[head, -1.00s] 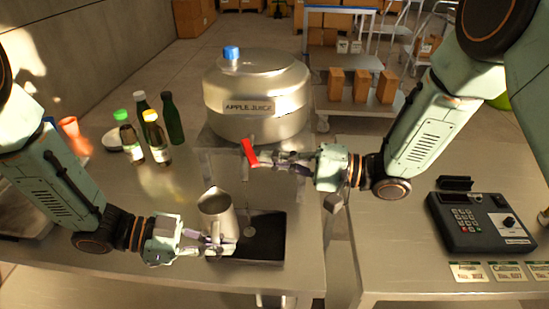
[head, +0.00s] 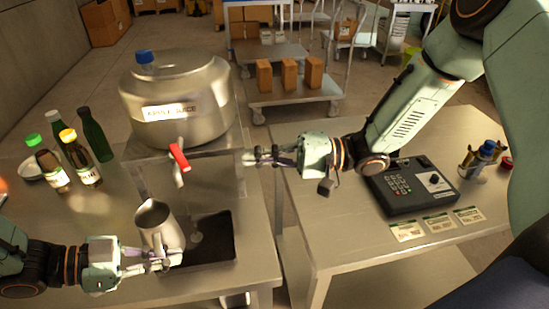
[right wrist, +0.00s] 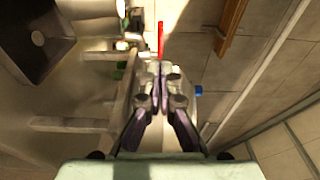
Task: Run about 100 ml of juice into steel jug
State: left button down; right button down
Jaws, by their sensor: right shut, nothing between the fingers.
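The steel jug (head: 155,222) stands at the left of the black drip tray (head: 222,222), below and left of the tap; its inside is too dark to judge any juice. My left gripper (head: 168,262) is at the jug's near lower side, its fingers seemingly shut on it; the contact is partly hidden. The steel juice tank (head: 185,110), labelled apple juice, sits on a stand. Its tap has a red lever (head: 179,157), also in the right wrist view (right wrist: 161,38). No stream shows. My right gripper (head: 250,157) is shut and empty, right of the lever and apart from it.
Several bottles (head: 95,135) stand left of the tank. A second table on the right holds a black keypad device (head: 408,187) and cards (head: 437,223). A gap separates the two tables. A cart with boxes (head: 290,88) stands behind.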

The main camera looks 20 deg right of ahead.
pick_arm(q)
jog(key=w+d, duration=0.4)
jog(key=d, duration=0.1)
jog(key=shift+w+d, duration=0.25)
jog(key=shift+w, duration=0.15)
pick_arm(e)
jog(key=s+d, duration=0.2)
jog(key=shift+s+d, duration=0.1)
jog(key=shift+d, duration=0.3)
pick_arm(q)
jog(key=shift+w+d, duration=0.1)
jog(key=shift+d, duration=0.1)
pick_arm(e)
jog(key=shift+d, duration=0.25)
pick_arm(q)
jog(key=shift+a, duration=0.15)
pick_arm(e)
jog(key=shift+a, duration=0.2)
jog(key=shift+d, duration=0.15)
dwell(0.5)
